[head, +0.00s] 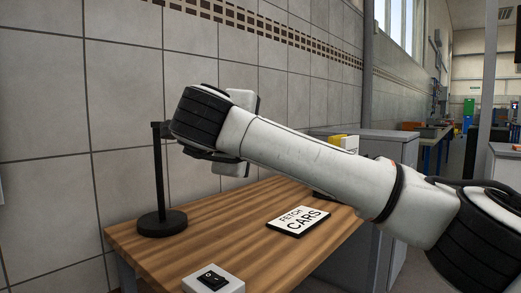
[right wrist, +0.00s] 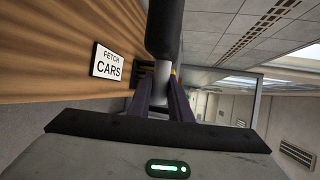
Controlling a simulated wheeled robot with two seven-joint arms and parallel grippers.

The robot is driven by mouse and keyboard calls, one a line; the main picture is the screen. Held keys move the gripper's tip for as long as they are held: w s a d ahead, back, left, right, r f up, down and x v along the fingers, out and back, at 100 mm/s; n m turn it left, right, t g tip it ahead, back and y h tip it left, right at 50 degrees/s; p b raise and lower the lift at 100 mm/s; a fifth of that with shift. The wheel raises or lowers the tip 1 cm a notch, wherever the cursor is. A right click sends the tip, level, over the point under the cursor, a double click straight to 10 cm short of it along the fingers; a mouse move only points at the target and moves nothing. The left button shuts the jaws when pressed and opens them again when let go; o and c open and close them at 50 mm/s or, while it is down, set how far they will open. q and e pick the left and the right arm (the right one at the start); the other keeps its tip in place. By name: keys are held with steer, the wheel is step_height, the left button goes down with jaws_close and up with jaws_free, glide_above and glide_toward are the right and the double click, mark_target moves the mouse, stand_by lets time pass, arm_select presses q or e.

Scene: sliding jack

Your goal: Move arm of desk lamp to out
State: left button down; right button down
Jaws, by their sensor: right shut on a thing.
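The desk lamp's black round base and upright post (head: 159,190) stand at the left of the wooden table in the head view. My right forearm and wrist cover most of the lamp's arm there. In the right wrist view, my right gripper (right wrist: 165,82) is shut, with a dark bar, seemingly the lamp's arm (right wrist: 164,28), at its fingertips. The far end of that arm is hidden in the head view. My left gripper is not in view.
The wooden table (head: 255,262) carries a "FETCH CARS" sign (head: 298,221) and a white box with a black switch (head: 212,280) at the front. A tiled wall (head: 45,120) rises close behind the lamp. A grey cabinet (head: 375,140) stands beyond the table.

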steer(key=shift+s+a+m+h, duration=0.5)
steer(key=shift+s+a+h, duration=0.1)
steer(key=shift+s+a, duration=0.55)
steer(key=shift+f, duration=0.1)
steer(key=c, duration=1.6)
jaws_free()
steer(key=shift+s+a, duration=0.15)
steer(key=shift+s, duration=0.05)
steer(key=shift+w, duration=0.1)
arm_select(q)
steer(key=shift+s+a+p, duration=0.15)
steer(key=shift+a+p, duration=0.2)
steer(key=shift+p, duration=0.1)
arm_select(e)
steer(key=v, duration=1)
steer(key=shift+r, duration=0.25)
